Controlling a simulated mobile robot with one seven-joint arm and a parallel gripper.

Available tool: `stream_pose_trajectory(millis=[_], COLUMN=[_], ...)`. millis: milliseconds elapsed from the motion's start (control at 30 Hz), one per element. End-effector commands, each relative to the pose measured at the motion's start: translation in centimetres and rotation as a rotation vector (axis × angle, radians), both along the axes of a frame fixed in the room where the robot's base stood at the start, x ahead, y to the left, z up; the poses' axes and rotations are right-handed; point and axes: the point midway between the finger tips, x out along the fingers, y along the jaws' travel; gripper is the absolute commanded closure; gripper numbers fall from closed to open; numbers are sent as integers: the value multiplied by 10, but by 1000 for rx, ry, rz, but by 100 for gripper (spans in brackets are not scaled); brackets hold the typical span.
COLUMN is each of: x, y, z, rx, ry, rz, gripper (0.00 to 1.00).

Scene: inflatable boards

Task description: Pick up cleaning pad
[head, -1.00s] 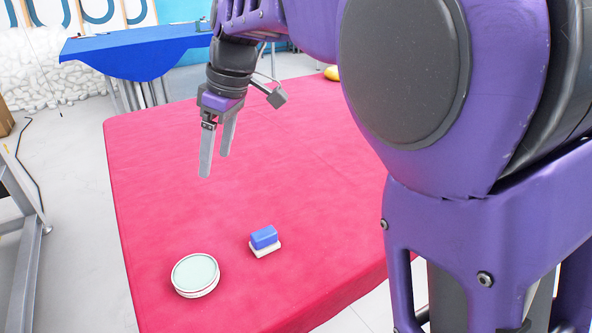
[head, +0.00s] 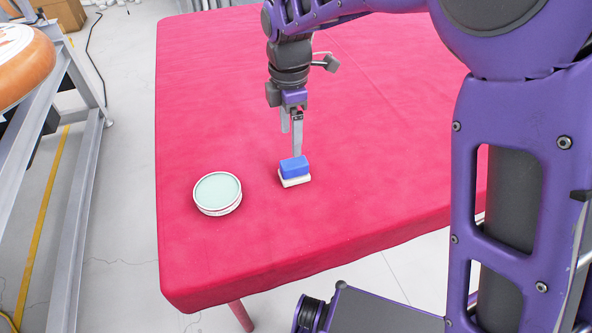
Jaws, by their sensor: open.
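The cleaning pad is a small block with a blue top and a white base (head: 294,170), lying on the red-covered table (head: 230,262) in the head view. My gripper (head: 291,145) points down, just behind and above the pad, with its fingers apart. The nearer finger's tip overlaps the pad's back edge in the picture; I cannot tell whether it touches. Nothing is held between the fingers.
A round white tin with a pale green top (head: 217,192) stands on the table left of the pad. A grey metal frame (head: 75,140) with an orange round object (head: 22,65) is at the left. The front of the table is clear.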

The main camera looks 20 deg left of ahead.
Motion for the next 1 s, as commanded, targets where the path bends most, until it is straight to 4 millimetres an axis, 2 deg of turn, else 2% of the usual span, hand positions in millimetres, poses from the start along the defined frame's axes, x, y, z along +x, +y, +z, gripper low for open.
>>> stream_pose_trajectory(millis=[33, 200, 533, 800, 1000], x=[-1, 0, 3, 10, 10], y=[0, 0, -1, -3, -3], z=[-14, -42, -63, -102, -105], rx=[-3, -1, -1, -1, 1], ry=[3, 2, 1, 2, -1], rz=[0, -1, -3, -3, -3], gripper=[20, 20, 20, 20, 20])
